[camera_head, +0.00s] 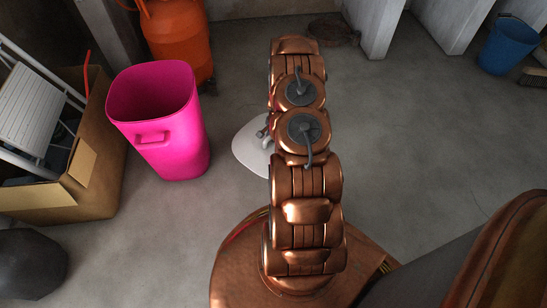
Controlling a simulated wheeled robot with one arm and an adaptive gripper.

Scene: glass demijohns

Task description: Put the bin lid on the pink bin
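The pink bin (172,132) stands upright on the concrete floor, left of my arm, with its open top showing and a handle on its front side. A pale, flat, rounded piece that looks like the bin lid (247,154) shows just right of the bin, partly hidden behind my arm. A small grey part of my gripper (264,132) shows at the lid's upper right edge. My arm hides most of the gripper, so I cannot tell whether its fingers hold the lid, or whether the lid lies on the floor or is raised.
A cardboard box (88,172) with a white slatted thing stands left of the bin. An orange gas cylinder (178,38) is behind it. A dark round object (30,264) is at lower left. A blue bin (508,46) stands far right. The floor right of my arm is clear.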

